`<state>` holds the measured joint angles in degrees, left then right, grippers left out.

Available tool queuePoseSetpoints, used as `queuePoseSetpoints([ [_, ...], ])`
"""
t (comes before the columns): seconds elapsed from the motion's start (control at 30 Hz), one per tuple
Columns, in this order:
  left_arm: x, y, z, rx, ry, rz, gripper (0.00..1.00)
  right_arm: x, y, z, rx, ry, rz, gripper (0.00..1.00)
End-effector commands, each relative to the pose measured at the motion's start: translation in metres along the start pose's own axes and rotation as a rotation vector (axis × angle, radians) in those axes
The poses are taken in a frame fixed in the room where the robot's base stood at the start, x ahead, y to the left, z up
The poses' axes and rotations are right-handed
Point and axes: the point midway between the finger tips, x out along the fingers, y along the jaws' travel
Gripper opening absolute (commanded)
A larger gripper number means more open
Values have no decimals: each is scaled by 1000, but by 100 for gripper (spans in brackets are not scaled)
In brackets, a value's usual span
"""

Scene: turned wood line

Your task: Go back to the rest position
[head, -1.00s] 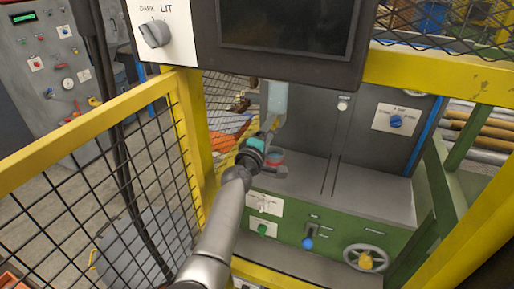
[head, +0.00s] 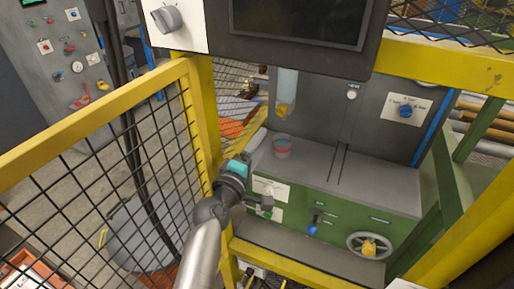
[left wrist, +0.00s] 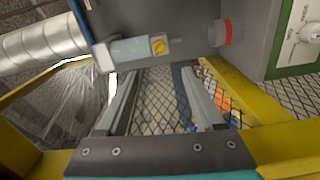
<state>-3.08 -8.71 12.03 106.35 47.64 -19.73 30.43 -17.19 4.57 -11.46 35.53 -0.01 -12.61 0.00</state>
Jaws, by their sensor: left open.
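A small grey container with a red band (head: 282,147) stands on the grey bench top (head: 345,185), behind and apart from the gripper. It also shows in the left wrist view (left wrist: 222,33). My right gripper is not in view.
A yellow mesh fence (head: 95,125) stands close on the left, with a yellow post (head: 205,120) beside my arm. A dark screen panel (head: 300,25) hangs above. A blue-knobbed lever (head: 311,229) and a handwheel (head: 368,245) are on the machine's front.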

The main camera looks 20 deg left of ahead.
Motion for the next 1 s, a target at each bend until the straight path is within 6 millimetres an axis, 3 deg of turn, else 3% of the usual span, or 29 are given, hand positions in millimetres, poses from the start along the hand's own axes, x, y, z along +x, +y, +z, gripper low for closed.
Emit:
queuePoseSetpoints([
  [0.57,-5,0,0,-1,0,0,69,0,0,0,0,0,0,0],
  [0.67,-5,-14,4,15,-7,-21,69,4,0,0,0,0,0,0],
  [0.77,-7,-54,15,63,-29,-85,69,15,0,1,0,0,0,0],
  [0.87,-14,-120,32,152,-74,-189,69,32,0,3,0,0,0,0],
  [1.0,-38,-224,60,311,-167,-351,69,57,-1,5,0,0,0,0],
])
